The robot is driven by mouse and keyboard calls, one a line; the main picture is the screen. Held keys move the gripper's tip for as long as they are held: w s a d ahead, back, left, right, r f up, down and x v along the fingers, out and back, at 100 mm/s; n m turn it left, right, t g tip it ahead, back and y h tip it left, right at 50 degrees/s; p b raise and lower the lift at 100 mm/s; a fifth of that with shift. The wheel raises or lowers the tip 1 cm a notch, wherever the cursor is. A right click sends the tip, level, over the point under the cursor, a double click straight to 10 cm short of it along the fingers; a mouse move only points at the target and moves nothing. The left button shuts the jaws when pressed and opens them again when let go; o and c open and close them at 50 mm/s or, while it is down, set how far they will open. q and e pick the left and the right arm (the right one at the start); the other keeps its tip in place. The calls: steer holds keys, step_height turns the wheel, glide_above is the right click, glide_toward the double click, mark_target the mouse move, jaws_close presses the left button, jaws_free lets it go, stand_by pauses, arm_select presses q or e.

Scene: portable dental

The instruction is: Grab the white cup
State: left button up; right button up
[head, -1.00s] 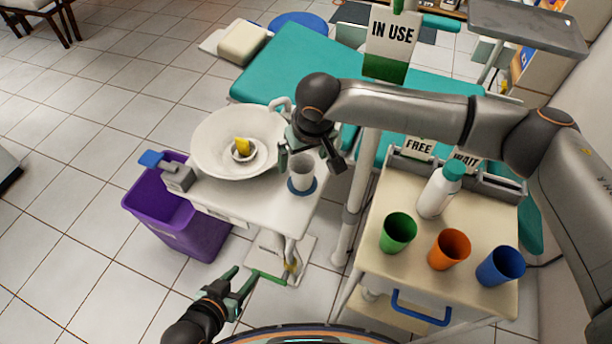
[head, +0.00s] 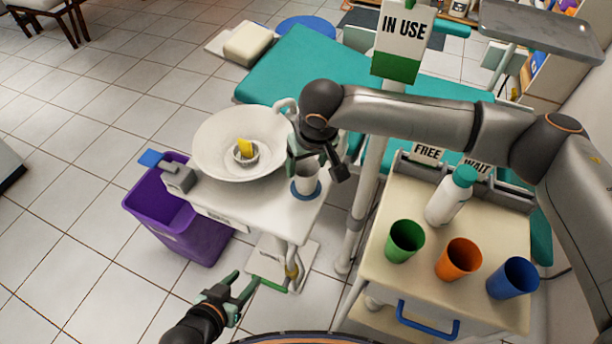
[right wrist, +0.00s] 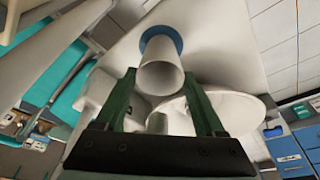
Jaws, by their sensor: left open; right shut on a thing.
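The white cup (head: 306,182) stands upright on a round blue coaster (head: 308,196) at the right side of the white stand. My right gripper (head: 306,165) reaches down from above and is shut on the cup, hiding its upper part. In the right wrist view the cup (right wrist: 161,62) lies between the two green fingers, with the blue coaster (right wrist: 175,33) at its base. My left gripper (head: 246,284) is open and empty, low over the floor in front of the stand.
A wide white basin (head: 215,155) with a yellow item (head: 245,147) sits left of the cup. A purple bin (head: 170,225) stands at the left. A white pole (head: 364,200) is close on the right, then a cart with green (head: 405,241), orange (head: 459,258) and blue cups (head: 513,278).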

jaws_close()
stand_by(0.3)
